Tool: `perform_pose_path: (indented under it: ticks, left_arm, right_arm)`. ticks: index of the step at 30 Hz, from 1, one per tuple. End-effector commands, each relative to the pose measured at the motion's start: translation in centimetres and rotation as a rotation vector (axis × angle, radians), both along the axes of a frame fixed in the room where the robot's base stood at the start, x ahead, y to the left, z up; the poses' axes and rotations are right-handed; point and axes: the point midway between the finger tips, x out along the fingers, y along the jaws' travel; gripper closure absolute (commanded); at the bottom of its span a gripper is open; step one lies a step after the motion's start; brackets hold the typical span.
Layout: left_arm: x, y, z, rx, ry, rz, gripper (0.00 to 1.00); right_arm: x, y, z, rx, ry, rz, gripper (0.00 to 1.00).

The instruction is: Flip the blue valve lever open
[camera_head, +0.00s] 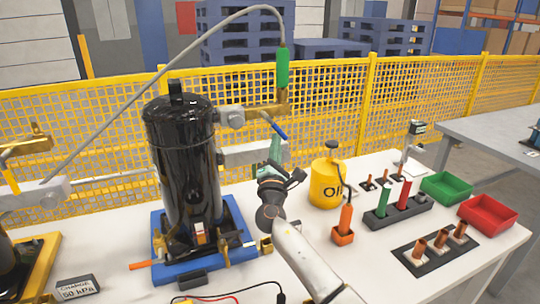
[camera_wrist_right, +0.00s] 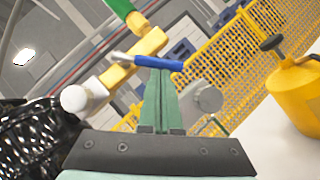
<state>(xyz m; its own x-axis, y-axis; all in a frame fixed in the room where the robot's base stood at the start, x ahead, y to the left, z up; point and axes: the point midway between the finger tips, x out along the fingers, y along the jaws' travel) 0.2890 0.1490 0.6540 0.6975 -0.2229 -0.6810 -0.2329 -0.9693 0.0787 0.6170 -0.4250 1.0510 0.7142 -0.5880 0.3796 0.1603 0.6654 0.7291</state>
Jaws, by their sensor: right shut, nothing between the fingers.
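The blue valve lever (camera_head: 280,131) sits on a silver stem at the brass pipe, right of the black compressor (camera_head: 182,160). In the wrist view the blue lever (camera_wrist_right: 158,62) lies nearly level across the picture. My right gripper (camera_head: 274,147) is just below the lever, pointing up. In the wrist view its green fingers (camera_wrist_right: 161,72) are pressed together with nothing between them, and their tips overlap the lever's underside. I cannot tell whether they touch it. The brass valve body (camera_head: 265,110) carries a green hose fitting (camera_head: 282,68) on top. My left gripper is out of view.
A yellow oil can (camera_head: 326,183) stands to the right of my arm. The compressor stands on a blue pallet (camera_head: 176,273). A grey hose (camera_head: 150,78) arches over to the left. Green (camera_head: 446,187) and red (camera_head: 487,213) bins stand at the right. A yellow mesh fence (camera_head: 420,100) runs behind.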

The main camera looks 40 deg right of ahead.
Motion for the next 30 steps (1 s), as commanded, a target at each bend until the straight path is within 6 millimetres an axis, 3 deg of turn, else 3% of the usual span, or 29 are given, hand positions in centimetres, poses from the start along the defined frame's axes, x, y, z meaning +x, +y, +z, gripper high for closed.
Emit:
perform_pose_path:
  ticks: [12, 20, 30]
  left_arm:
    - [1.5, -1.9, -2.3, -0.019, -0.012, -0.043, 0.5]
    - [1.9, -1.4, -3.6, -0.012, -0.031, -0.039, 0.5]
    - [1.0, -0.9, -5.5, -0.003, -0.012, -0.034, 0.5]
  right_arm:
    - [-0.6, -2.4, 0.7, -0.392, 0.091, -0.002, 1.0]
    - [-0.9, -3.5, 1.8, -0.609, 0.143, -0.003, 1.0]
    - [-1.0, -4.1, 2.9, -0.788, 0.186, -0.002, 1.0]
